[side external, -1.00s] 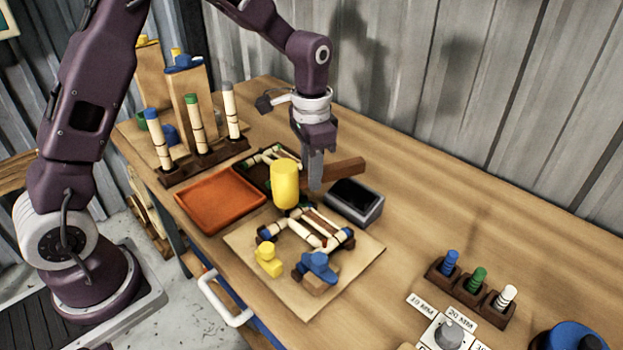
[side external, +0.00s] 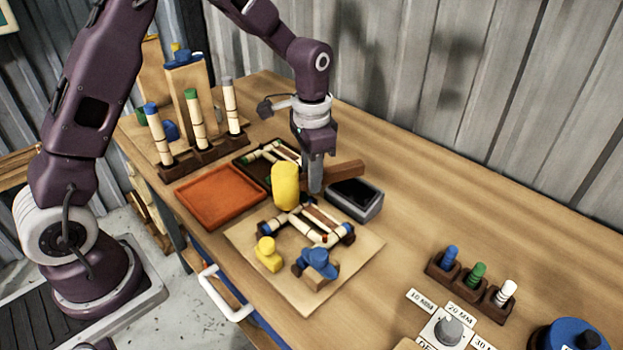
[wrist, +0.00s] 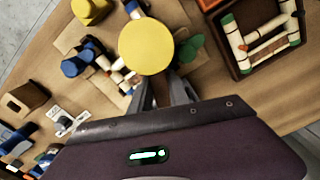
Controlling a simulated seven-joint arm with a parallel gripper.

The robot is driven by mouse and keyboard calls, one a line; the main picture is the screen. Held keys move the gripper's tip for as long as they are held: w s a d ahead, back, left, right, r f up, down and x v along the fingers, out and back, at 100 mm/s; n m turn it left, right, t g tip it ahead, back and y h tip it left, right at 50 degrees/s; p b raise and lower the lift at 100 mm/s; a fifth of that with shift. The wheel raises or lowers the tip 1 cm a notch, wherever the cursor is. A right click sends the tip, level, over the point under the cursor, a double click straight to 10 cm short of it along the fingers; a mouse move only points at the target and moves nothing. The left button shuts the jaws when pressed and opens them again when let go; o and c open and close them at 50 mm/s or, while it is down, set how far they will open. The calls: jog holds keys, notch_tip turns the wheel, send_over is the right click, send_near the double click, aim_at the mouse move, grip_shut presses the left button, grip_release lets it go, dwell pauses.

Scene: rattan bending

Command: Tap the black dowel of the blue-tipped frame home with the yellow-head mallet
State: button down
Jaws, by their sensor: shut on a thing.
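My gripper (side external: 316,186) is shut on the brown handle (side external: 346,170) of the mallet. The mallet's yellow cylindrical head (side external: 286,186) stands over the back-left side of the blue-tipped frame (side external: 328,222); I cannot tell whether it touches. The frame lies flat on a tan board (side external: 348,262), with cream rods and blue ends. In the wrist view the yellow head (wrist: 146,46) covers part of the frame (wrist: 118,66), and the handle runs back between my fingers (wrist: 172,92). I cannot make out the black dowel; the head may hide it. A small red spot shows on the frame's front side.
A yellow piece (side external: 268,256) and a blue-topped clamp-like block (side external: 318,266) sit in front of the frame. An orange tray (side external: 218,197), a dark tray with a green-tipped frame (wrist: 240,62) and a grey box (side external: 356,200) stand close by.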

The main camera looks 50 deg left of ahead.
jog(key=shift+r, duration=0.95)
jog(key=shift+f, duration=0.35)
jog(key=shift+f, duration=1.7)
jog(key=shift+r, duration=1.8)
